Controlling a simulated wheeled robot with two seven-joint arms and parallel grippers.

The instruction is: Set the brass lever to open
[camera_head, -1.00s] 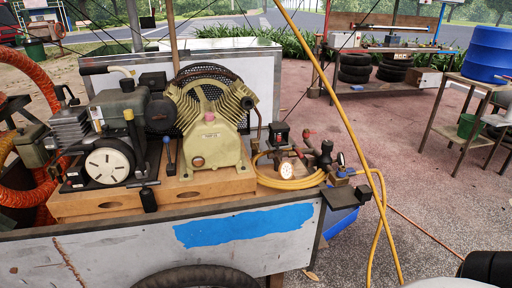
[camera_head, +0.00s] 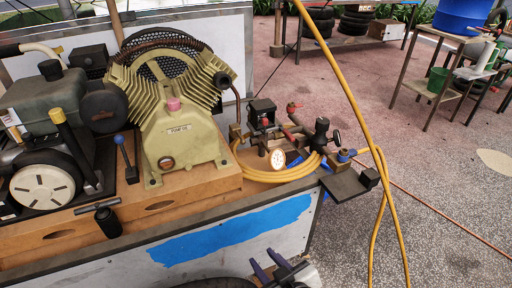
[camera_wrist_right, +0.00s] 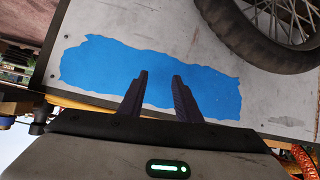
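A cluster of valves and fittings (camera_head: 290,140) sits at the right end of the cart top, with a pressure gauge (camera_head: 278,158) and red handles. A brass-coloured fitting (camera_head: 341,167) with a blue part stands at the cart's right corner, by a dark plate. I cannot tell for certain which small part is the brass lever. My right gripper (camera_head: 269,262) is low in front of the cart, below the valve cluster, open and empty. In the right wrist view its fingers (camera_wrist_right: 158,92) are apart before the cart's side panel. My left gripper is not in view.
The tan compressor pump (camera_head: 182,135) and engine fill the cart's left. A yellow hose (camera_head: 345,85) runs up and hangs down beside the right corner. A blue paint patch (camera_head: 230,233) marks the side panel. Paved floor to the right is largely open.

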